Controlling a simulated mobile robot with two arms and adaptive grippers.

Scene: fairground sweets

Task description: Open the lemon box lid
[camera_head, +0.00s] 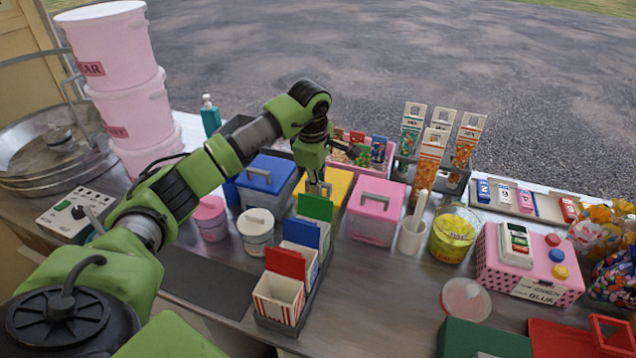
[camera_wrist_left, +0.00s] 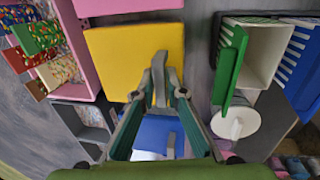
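The lemon box is the box with the yellow lid (camera_head: 341,186). It stands between a blue-lidded box and a pink-lidded box, partly hidden by my left gripper. Its lid looks flat and closed, and fills the upper left of the left wrist view (camera_wrist_left: 112,52). A grey handle (camera_wrist_left: 159,72) stands up from the lid. My left gripper (camera_head: 318,187) points down at the lid. In the left wrist view its two fingers (camera_wrist_left: 160,97) are apart, with the handle appearing between their tips; contact cannot be made out. My right gripper is not in view.
The blue-lidded box (camera_head: 265,175) and pink-lidded box (camera_head: 376,207) are close on either side. Red, blue and green paper cartons (camera_head: 280,295) stand in front. A pink tray of sweets (camera_head: 350,160) is behind. Bare counter (camera_head: 375,300) lies to the front right.

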